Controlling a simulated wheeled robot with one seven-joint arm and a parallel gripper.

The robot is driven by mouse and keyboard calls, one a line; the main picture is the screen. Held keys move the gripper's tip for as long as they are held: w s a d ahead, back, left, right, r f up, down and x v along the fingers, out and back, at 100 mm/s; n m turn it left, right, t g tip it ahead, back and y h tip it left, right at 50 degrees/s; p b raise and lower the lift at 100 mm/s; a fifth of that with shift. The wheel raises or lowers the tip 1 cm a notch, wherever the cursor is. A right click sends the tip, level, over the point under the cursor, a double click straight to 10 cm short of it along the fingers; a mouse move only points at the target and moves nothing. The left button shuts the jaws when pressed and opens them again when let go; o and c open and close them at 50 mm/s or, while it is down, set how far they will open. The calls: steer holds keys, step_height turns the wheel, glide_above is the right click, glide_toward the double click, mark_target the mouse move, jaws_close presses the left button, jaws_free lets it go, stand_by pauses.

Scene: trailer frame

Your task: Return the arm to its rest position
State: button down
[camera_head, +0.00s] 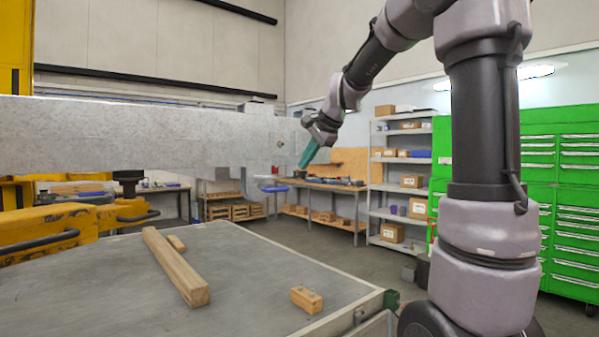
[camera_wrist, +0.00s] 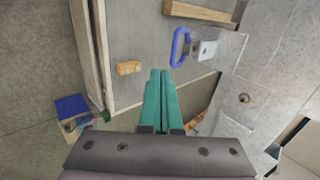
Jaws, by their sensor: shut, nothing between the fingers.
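My arm (camera_head: 480,120) rises on the right of the head view and bends over to the left. My gripper (camera_head: 308,155) has green fingers and hangs in the air beside the right end of the galvanized beam (camera_head: 150,132). In the wrist view its two green fingers (camera_wrist: 160,85) are shut together with nothing between them. The wrist view looks down past the fingers to the grey table, and the beam shows at the right (camera_wrist: 255,85).
A grey-topped table (camera_head: 250,265) holds a long wooden beam (camera_head: 178,267), a short wood piece (camera_head: 176,243) and a small wooden block (camera_head: 306,299). A blue clamp-like loop (camera_wrist: 180,47) is near the beam. Green cabinets (camera_head: 575,200) and a shelf stand behind my arm.

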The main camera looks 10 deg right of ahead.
steer(key=s+f+n, duration=0.2)
steer(key=s+n, duration=0.1)
steer(key=s, duration=0.6)
steer(key=s+d+f+n+h, duration=0.1)
steer(key=s+f+n, duration=0.2)
steer(key=s, duration=0.6)
steer(key=s+d+f+n, duration=0.1)
steer(key=s+f+n, duration=0.1)
steer(key=s, duration=0.7)
steer(key=shift+s+f+n+g+h, duration=0.25)
steer(key=shift+s+n+g+h, duration=0.05)
steer(key=shift+n, duration=0.1)
